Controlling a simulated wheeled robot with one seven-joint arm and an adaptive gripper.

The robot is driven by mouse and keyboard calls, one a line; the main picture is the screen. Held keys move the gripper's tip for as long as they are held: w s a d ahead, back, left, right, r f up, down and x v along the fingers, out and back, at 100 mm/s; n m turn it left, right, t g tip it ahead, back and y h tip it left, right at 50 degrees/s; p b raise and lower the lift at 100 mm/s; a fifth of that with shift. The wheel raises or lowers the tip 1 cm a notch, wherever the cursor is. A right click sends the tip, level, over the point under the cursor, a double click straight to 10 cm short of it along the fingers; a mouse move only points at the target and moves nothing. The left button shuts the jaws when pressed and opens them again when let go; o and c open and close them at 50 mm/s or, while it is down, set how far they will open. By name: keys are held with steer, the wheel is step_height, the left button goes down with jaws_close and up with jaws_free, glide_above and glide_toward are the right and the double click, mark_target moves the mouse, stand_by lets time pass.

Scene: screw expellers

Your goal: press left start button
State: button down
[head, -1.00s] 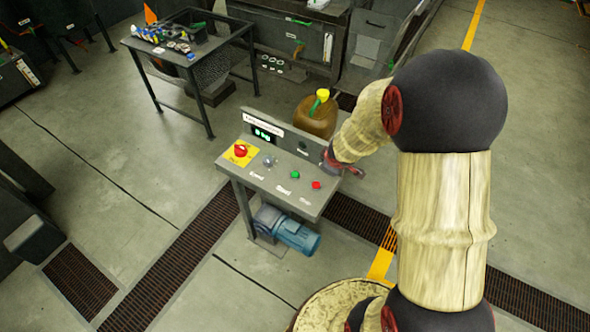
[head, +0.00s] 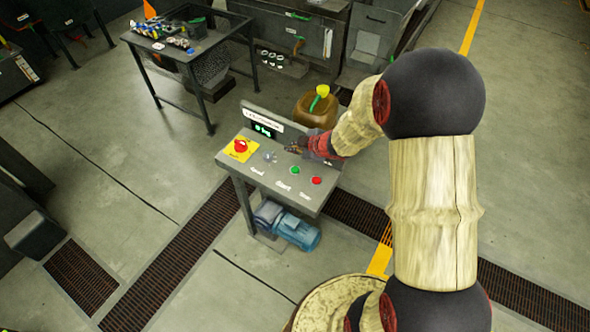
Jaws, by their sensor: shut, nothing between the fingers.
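A grey control panel table (head: 243,184) stands in the middle of the head view. A green button (head: 294,170), taken to be the start button, sits on its top. A red button (head: 316,180) is to its right. A red emergency knob (head: 240,146) on a yellow plate is at the left end, with a small silvery knob (head: 270,157) between. My gripper (head: 292,148) is over the back part of the panel, behind and above the green button, and looks shut and empty. I cannot tell its exact height above the panel. Only one green button shows.
A lit green display (head: 262,131) stands on the panel's raised back. A brown container (head: 316,113) with a yellow top is behind it. A blue motor (head: 296,231) sits below the panel. A dark table (head: 228,35) with small parts is farther back. Floor in front is clear.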

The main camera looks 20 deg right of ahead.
mark_target(294, 171)
steer(key=shift+f+b, duration=3.95)
steer(key=shift+f, duration=0.4)
steer(key=shift+f, duration=0.4)
steer(key=shift+f+b, duration=0.45)
steer(key=shift+b, duration=0.05)
steer(key=shift+r+p, duration=0.9)
steer(key=shift+p, duration=0.1)
step_height(294, 171, up, 5)
steer(key=p, duration=0.5)
